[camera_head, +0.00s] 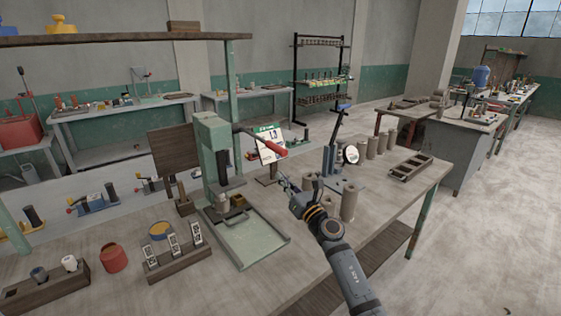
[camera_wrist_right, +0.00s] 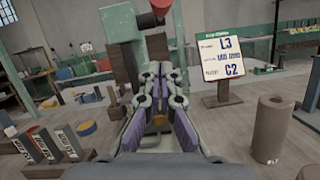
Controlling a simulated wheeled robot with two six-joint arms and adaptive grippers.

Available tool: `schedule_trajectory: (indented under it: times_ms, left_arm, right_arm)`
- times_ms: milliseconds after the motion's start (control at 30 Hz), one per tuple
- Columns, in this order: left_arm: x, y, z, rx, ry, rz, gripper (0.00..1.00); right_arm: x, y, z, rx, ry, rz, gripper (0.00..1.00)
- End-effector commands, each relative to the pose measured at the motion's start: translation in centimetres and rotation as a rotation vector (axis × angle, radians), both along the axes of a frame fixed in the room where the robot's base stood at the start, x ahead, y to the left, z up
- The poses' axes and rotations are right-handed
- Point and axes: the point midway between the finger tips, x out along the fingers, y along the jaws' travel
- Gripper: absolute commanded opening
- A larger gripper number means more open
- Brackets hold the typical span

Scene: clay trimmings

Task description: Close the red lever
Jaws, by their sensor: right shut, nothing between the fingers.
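The red lever (camera_head: 274,148) is a red grip at the end of a rod that reaches right from the green press (camera_head: 211,150) and slopes slightly down. Its red grip also shows at the top edge of the right wrist view (camera_wrist_right: 162,8), partly cut off. My right gripper (camera_head: 282,179) is shut and empty. In the head view it shows below the red grip, apart from it. In the wrist view the shut fingers (camera_wrist_right: 163,72) point toward the press, with the grip above them. My left gripper is not in view.
A sign card (camera_head: 269,135) stands behind the lever. Clay cylinders (camera_head: 348,206) and a blue-handled stand (camera_head: 336,150) are right of the press. A green tray (camera_head: 273,240), a block with cards (camera_head: 180,262) and a red cup (camera_head: 113,258) lie in front and left.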

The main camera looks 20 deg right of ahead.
Motion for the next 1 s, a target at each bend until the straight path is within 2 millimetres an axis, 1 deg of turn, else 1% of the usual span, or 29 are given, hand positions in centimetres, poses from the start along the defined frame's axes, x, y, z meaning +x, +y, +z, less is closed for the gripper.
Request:
schedule_trajectory:
  times_ms: [33,133,167,200,333,467,833,1000]
  left_arm:
    - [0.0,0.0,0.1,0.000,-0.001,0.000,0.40]
    - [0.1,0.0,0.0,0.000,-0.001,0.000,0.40]
    - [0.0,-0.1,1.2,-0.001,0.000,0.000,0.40]
    - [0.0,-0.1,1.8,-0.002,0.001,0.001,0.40]
    - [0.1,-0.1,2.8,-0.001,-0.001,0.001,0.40]
    - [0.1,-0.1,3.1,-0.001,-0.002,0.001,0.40]
    - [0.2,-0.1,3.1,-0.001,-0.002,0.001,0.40]
    - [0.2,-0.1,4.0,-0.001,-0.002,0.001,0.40]
  right_arm:
    - [1.1,0.4,0.5,0.004,-0.002,0.000,0.00]
    - [2.9,1.0,1.0,0.002,-0.002,0.001,0.00]
    - [2.8,0.7,2.2,-0.002,-0.002,0.000,0.00]
    - [2.7,0.6,2.9,-0.001,-0.001,0.001,0.00]
    - [2.7,0.2,4.2,-0.001,0.001,0.000,0.00]
    - [2.7,0.1,4.7,0.000,0.001,0.000,0.00]
    - [2.7,0.0,4.7,0.001,0.000,0.000,0.00]
    - [2.6,0.0,5.7,0.000,-0.001,0.000,0.00]
